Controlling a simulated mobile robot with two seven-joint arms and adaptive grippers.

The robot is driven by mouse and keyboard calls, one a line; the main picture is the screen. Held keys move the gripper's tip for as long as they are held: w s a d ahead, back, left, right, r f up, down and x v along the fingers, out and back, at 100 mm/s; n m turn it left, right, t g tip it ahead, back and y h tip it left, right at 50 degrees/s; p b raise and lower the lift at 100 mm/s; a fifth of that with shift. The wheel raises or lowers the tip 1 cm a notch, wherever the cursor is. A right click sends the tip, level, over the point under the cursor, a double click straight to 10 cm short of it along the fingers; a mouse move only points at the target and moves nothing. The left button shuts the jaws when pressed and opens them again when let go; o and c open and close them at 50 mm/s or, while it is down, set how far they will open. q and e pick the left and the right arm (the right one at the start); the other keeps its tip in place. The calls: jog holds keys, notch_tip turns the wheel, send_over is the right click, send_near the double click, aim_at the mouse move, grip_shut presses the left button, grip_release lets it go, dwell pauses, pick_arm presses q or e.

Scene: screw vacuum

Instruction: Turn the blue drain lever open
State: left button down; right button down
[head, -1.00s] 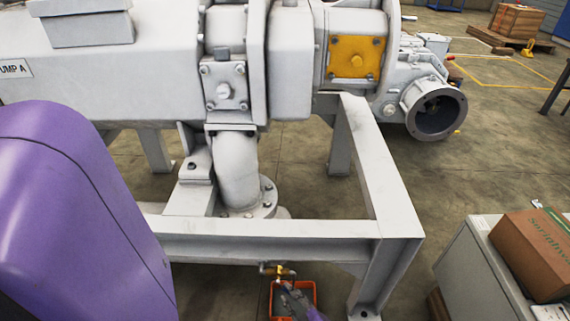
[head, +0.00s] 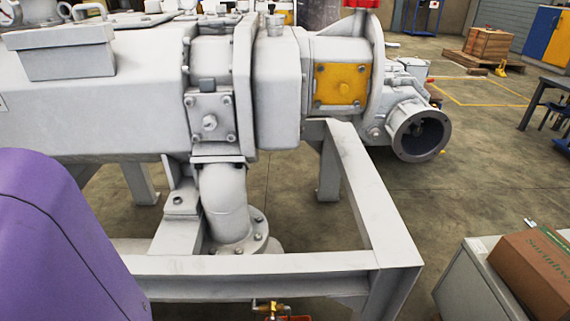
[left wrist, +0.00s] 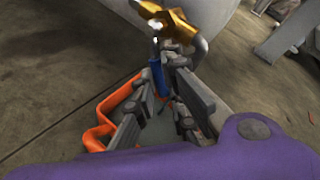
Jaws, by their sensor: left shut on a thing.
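The brass drain valve (head: 270,306) shows at the bottom edge of the head view, under the front beam of the pump frame. In the left wrist view the brass valve (left wrist: 168,25) is at the top. The blue drain lever (left wrist: 157,72) hangs below it, between the fingertips of my left gripper (left wrist: 166,75). My left gripper is shut on the lever, and its fingers hide part of it. In the head view this gripper is below the picture. My right gripper is in neither view.
The grey frame beam (head: 240,263) runs just above the valve. A grey cabinet (head: 485,283) with a cardboard box (head: 540,265) stands at the right. Floor shows between frame and cabinet.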

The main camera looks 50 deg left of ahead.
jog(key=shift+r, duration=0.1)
